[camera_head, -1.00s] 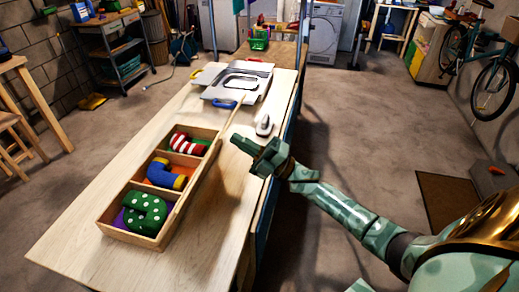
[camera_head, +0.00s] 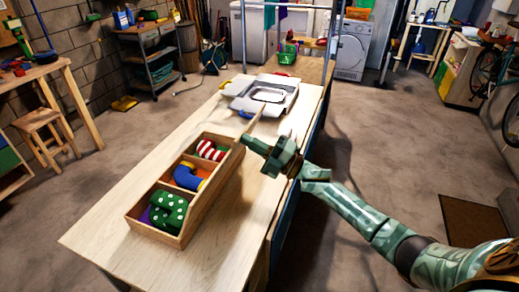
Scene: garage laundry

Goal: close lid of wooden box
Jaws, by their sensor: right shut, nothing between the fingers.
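The wooden box (camera_head: 152,230) stands on the light wooden table in the head view. Its three compartments hold a green piece with white dots (camera_head: 168,210), a blue and yellow piece (camera_head: 188,178) and a red-and-white striped piece (camera_head: 209,151). The lid (camera_head: 212,188) shows nearly edge-on along the box's right side, raised, with the compartments uncovered. My right gripper (camera_head: 247,143) is shut and empty at the far right end of the box, beside the lid. I cannot tell whether it touches the lid. My left gripper is not in view.
The wooden table (camera_head: 110,240) has free room left of the box and at its near end. A grey and white flat object (camera_head: 262,95) lies farther back on the table. A stool (camera_head: 45,135) stands on the floor at left.

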